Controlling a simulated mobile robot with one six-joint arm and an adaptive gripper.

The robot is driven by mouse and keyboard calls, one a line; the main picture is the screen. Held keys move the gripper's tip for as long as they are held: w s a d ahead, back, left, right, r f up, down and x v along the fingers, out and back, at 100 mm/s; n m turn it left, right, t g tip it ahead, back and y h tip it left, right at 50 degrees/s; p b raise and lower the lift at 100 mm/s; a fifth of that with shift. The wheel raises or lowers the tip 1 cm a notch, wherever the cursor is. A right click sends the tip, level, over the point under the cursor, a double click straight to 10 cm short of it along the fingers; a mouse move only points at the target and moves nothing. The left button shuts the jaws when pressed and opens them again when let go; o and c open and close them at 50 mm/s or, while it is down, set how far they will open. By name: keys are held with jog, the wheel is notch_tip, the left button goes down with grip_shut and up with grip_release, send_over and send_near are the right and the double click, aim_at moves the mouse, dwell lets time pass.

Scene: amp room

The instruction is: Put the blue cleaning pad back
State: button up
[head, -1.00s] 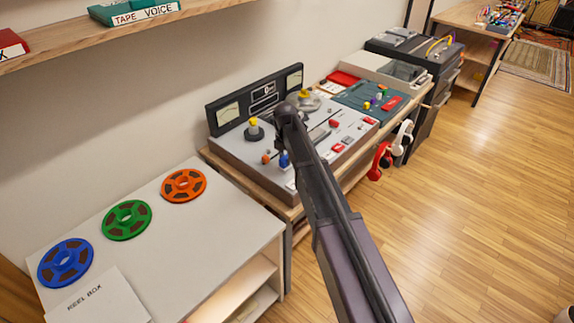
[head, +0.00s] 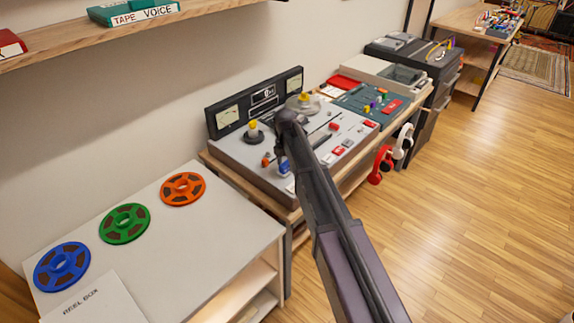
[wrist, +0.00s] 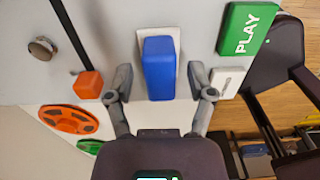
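The blue cleaning pad (wrist: 159,68) is a rounded blue block in the middle of the wrist view. It lies over a white rectangle on the grey tape machine (head: 232,160), with the rectangle's edges showing around it. In the head view the pad (head: 284,166) is at the machine's front, partly covered by my arm. My gripper (wrist: 160,84) is open, one finger on each side of the pad, with visible gaps to both. In the head view my gripper (head: 282,148) is mostly hidden behind my wrist.
An orange knob (wrist: 89,84) is just left of my gripper and a green PLAY button (wrist: 247,30) is to the right. A white cabinet (head: 200,240) holds blue, green and orange reels. Red headphones (head: 380,165) hang at the bench's front edge.

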aim_at(286, 163)
jog(key=shift+r, duration=0.1)
notch_tip(286, 163, up, 12)
jog(key=p, duration=1.2)
dwell(0.3)
jog(key=shift+a, duration=0.1)
dwell(0.8)
jog(key=s+d+m, duration=2.3)
jog(key=s+m, duration=0.2)
jog(key=m, duration=0.3)
jog(key=shift+s+d, duration=0.3)
jog(key=shift+s, duration=0.1)
